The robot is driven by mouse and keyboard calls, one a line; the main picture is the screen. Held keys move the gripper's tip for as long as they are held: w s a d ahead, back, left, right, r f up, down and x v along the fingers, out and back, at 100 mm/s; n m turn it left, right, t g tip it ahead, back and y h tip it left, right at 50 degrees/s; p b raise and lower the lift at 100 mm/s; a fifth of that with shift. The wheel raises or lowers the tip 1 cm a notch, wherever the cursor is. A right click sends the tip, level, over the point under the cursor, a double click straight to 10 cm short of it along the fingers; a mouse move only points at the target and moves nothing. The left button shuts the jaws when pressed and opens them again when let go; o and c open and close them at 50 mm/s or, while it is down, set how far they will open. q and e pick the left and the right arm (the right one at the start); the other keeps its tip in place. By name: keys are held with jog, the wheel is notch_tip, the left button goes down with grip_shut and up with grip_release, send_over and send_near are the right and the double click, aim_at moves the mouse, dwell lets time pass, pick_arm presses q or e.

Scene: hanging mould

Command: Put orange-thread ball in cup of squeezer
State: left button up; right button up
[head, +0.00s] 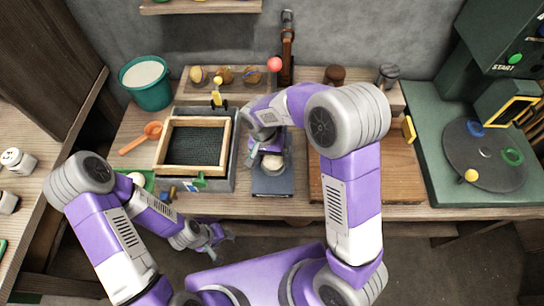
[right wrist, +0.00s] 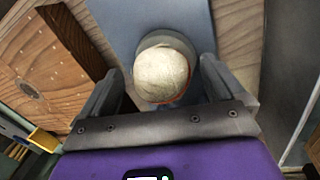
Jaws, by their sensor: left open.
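A pale, cream-coloured ball (right wrist: 161,75) sits in the round grey cup (right wrist: 150,42) of the squeezer, with a thin orange line along its edge. In the head view the ball (head: 272,162) shows pale above the squeezer's blue-grey base (head: 272,186). My right gripper (head: 264,150) is just above the cup. In the right wrist view its fingers (right wrist: 163,88) stand apart on either side of the ball and cup, with a gap showing, and look open. My left gripper (head: 218,236) is open and empty, low in front of the table edge.
A wooden rack (head: 180,88) at the back holds several brownish balls. A wood-framed sieve (head: 195,147), an orange scoop (head: 151,131) and a teal bucket (head: 146,84) are to the left. A wooden board (head: 395,170) lies right of the squeezer. A red knob (head: 275,64) stands up behind.

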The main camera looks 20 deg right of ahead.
jog(key=r+p, duration=0.1)
jog(key=r, duration=0.4)
jog(key=a+r+p, duration=0.1)
jog(key=r, duration=0.1)
jog(key=shift+w+a+r+p, duration=0.1)
jog(key=shift+w+r+p, duration=0.15)
jog(key=shift+w+p, duration=0.1)
pick_arm(q)
notch_tip(320, 180, up, 3)
jog(key=shift+f, duration=0.15)
jog(key=shift+s, duration=0.1)
pick_arm(e)
jog(key=shift+s+f, duration=0.1)
